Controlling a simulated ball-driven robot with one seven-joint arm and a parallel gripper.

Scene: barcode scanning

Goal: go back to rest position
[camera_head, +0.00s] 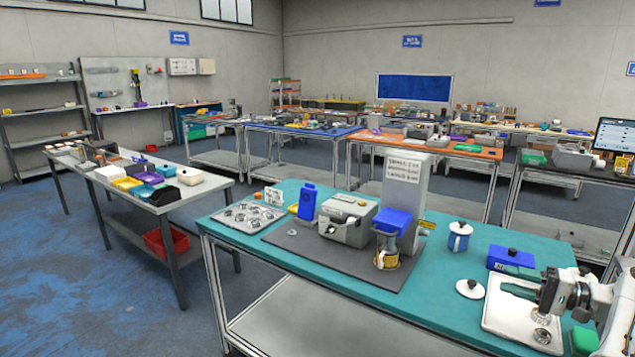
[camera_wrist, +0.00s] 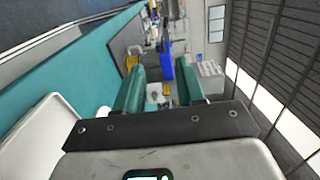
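My gripper (camera_head: 518,290) is at the right edge of the head view, stretched out to the left above a white tray (camera_head: 497,325) on the teal-topped table (camera_head: 465,248). Its green fingers also show in the wrist view (camera_wrist: 160,90), apart with a clear gap. Nothing is held between them; the bench and things far off show through the gap. A small shiny metal part (camera_head: 541,336) lies on the tray below the gripper.
A blue box (camera_head: 510,258), a white round lid (camera_head: 470,288) and a blue-white mug (camera_head: 459,238) stand near the gripper. A grey machine (camera_head: 347,218) and a blue-topped device (camera_head: 391,225) sit on a dark mat. A green block (camera_head: 583,341) lies by my arm.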

